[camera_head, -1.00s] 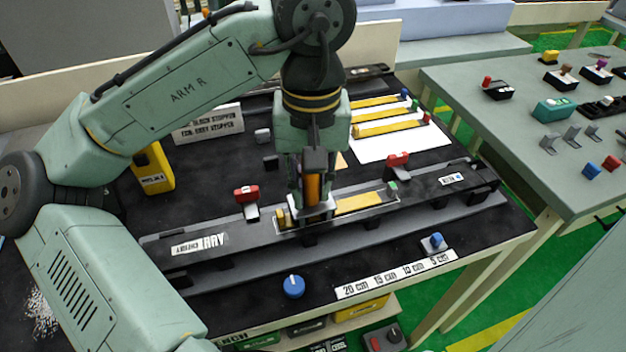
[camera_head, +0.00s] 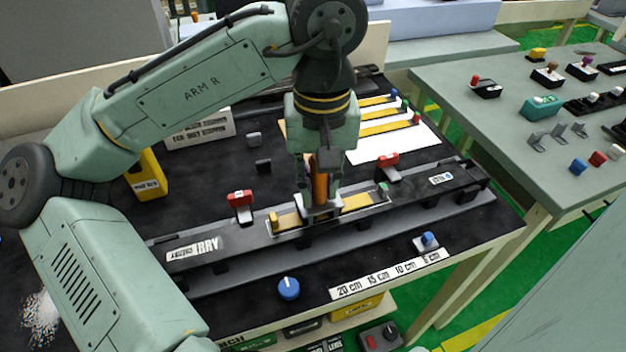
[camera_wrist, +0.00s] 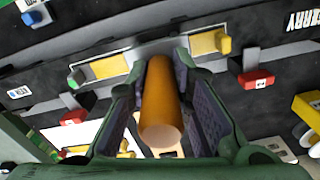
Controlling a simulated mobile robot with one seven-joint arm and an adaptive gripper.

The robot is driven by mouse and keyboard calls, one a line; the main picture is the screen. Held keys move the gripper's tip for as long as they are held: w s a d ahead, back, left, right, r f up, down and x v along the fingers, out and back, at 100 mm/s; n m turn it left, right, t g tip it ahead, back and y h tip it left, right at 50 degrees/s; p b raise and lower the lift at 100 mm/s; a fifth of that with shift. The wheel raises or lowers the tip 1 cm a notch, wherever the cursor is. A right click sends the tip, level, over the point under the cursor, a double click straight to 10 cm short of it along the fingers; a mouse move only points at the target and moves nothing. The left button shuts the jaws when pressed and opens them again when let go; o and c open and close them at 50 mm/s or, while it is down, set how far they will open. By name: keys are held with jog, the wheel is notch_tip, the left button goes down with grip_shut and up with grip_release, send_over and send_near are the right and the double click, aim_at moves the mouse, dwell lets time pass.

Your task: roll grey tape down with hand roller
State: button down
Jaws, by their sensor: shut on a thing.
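My gripper (camera_head: 320,178) is shut on the orange handle (camera_head: 320,183) of the hand roller, which stands roughly upright. The handle also shows between the finger pads in the wrist view (camera_wrist: 160,105). The roller's pale head (camera_head: 320,206) is down at a strip on the black rail; its exact contact is hidden. The strip has a yellow face (camera_head: 356,202) and a thin light-grey border, with a yellow tab (camera_head: 273,222) at its left end and a green tab (camera_head: 384,188) at its right. I cannot make out a separate grey tape.
Red clips (camera_head: 240,205) (camera_head: 388,167) stand behind the rail (camera_head: 235,240) on both sides of the roller. A blue knob (camera_head: 288,288) and a length scale (camera_head: 390,275) lie in front. Spare yellow strips (camera_head: 385,128) lie on a white sheet behind.

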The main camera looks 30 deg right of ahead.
jog(key=shift+s+d+f, duration=0.1)
jog(key=shift+s+d, duration=0.15)
jog(key=shift+d, duration=0.8)
jog(key=shift+s+d, duration=0.25)
jog(key=shift+d, duration=0.85)
jog(key=shift+s+d+f, duration=0.1)
jog(key=shift+s+d, duration=0.15)
jog(key=shift+d, duration=0.8)
jog(key=shift+a, duration=0.15)
jog(key=shift+w+a, duration=0.35)
jog(key=shift+a, duration=1.05)
jog(key=shift+w+a, duration=0.35)
jog(key=shift+a, duration=1.05)
jog(key=shift+w+a, duration=0.35)
jog(key=shift+a, duration=1.05)
jog(key=shift+r, duration=0.2)
jog(key=shift+w+r, duration=0.1)
jog(key=shift+r, duration=0.5)
notch_tip(320, 180, up, 7)
jog(key=shift+f, duration=0.15)
